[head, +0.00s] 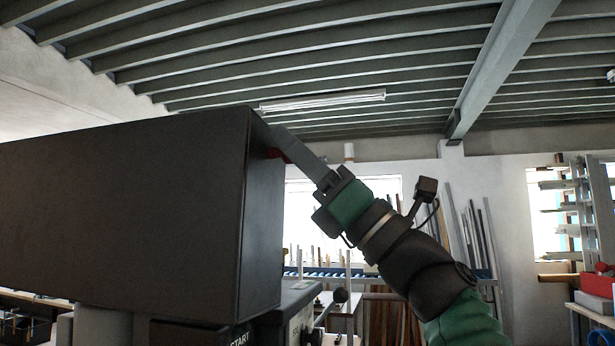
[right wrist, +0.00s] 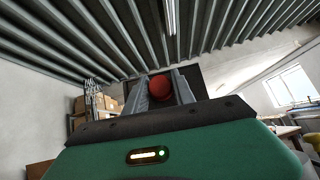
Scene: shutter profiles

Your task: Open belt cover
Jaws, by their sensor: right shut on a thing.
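The belt cover is a large dark box-shaped cover (head: 120,215) that fills the left of the head view. A small red part (head: 277,154) sits at its right side near the top. My right gripper (head: 282,150) reaches in from the lower right and its fingers are at this red part. In the right wrist view the round red knob (right wrist: 160,88) is between the two fingers (right wrist: 161,90), which are shut on it. The dark cover (right wrist: 195,82) shows behind them. The far side of the cover is hidden. My left gripper is not in view.
Below the cover is a machine panel (head: 295,318) with a START label and a black ball-ended lever (head: 340,296). Racks of long profiles (head: 470,240) stand behind to the right. A red box (head: 598,287) is at the far right.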

